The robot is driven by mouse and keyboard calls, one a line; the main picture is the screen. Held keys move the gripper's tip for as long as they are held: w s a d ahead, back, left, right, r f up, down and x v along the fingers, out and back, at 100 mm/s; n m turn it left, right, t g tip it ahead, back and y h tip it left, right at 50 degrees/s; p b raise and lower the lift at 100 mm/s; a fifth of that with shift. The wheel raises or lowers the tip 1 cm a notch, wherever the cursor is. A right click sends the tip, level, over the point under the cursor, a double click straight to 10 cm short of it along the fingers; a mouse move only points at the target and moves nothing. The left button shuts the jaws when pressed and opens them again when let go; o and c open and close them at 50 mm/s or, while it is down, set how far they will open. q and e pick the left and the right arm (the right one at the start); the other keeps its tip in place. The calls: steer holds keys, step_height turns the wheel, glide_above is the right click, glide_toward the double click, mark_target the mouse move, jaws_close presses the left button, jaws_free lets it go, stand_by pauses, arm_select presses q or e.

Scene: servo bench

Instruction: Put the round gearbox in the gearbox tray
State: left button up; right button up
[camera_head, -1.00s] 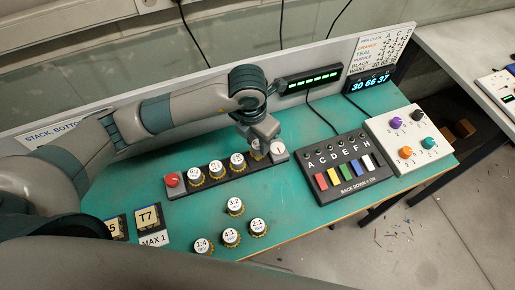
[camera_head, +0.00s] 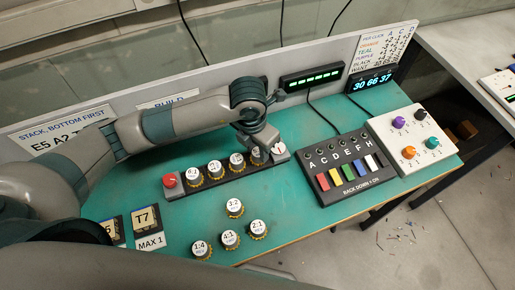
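Several round gearboxes with white labelled tops and yellowish rims are in view. Loose ones labelled 3:2 (camera_head: 235,208), 2:1 (camera_head: 258,229), 4:1 (camera_head: 229,239) and 1:4 (camera_head: 201,249) stand on the green bench top. Others stand in a row on a long dark tray (camera_head: 208,187) with a red button (camera_head: 170,181) at its left end. My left gripper (camera_head: 262,148) is over the right end of this row, at a gearbox (camera_head: 256,157) that it partly hides. I cannot tell whether its fingers hold it. My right gripper is not in view.
A panel of coloured switches (camera_head: 347,169) and a white knob box (camera_head: 413,138) stand to the right. A green-lit bar (camera_head: 312,77) and a blue number display (camera_head: 371,80) are at the back. Tiles marked T7 (camera_head: 146,217) and 5 lie at the left. Bench between the row and panel is clear.

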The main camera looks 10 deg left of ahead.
mark_target(254, 155)
arm_select(q)
steer(key=o, duration=0.4)
steer(key=shift+c, duration=0.2)
steer(key=shift+r+p, duration=0.4)
steer(key=shift+r, duration=0.05)
step_height(254, 155, up, 11)
steer(key=s+p, duration=0.1)
steer(key=p, duration=0.5)
steer(key=shift+s+a+r, duration=0.15)
steer(key=shift+a+r, duration=0.05)
steer(key=shift+a, duration=0.2)
